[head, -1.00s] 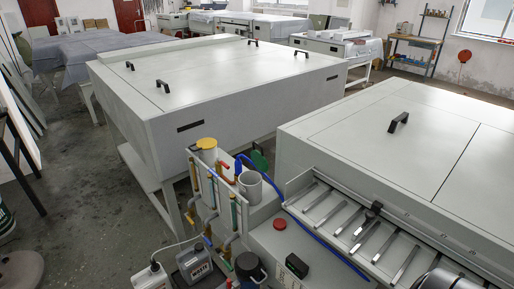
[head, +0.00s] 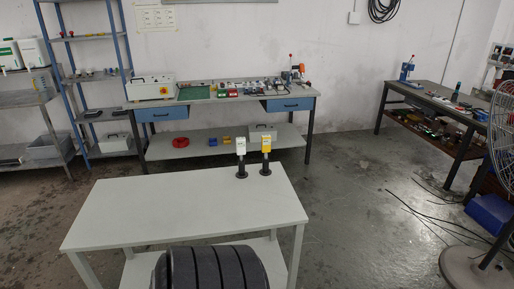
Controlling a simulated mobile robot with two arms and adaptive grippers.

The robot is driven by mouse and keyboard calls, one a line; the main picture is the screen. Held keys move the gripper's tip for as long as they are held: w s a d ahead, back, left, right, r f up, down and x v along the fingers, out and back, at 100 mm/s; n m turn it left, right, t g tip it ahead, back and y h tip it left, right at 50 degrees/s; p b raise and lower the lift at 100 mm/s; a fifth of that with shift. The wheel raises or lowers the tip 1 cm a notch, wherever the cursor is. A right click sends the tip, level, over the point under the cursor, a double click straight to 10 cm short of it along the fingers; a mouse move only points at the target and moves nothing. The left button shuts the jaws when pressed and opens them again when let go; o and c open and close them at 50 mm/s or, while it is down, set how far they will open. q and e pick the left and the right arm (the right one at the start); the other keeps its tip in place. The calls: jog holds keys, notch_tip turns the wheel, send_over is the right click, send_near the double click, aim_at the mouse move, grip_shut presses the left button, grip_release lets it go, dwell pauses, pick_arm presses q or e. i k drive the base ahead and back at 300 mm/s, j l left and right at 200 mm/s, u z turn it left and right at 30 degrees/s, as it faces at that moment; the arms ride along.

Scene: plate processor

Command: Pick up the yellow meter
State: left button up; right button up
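The yellow meter (head: 266,143) stands upright on a black stand near the far right corner of a white table (head: 150,207). A similar white meter (head: 241,145) on its own black stand is just to its left, a small gap apart. Neither of my grippers shows in the head view, so their distance from the meter cannot be told.
A workbench (head: 222,84) with blue drawers and tools stands against the back wall. A blue-framed shelf (head: 92,76) is at left, a second bench (head: 435,101) at right. A fan (head: 502,140) stands at the right edge. Most of the white tabletop is bare.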

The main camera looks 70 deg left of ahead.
aim_at(266, 139)
jog(key=u, duration=2.3)
jog(key=z, duration=3.75)
jog(key=u, duration=3.7)
jog(key=i+l+u, duration=0.1)
jog(key=i+u, duration=0.35)
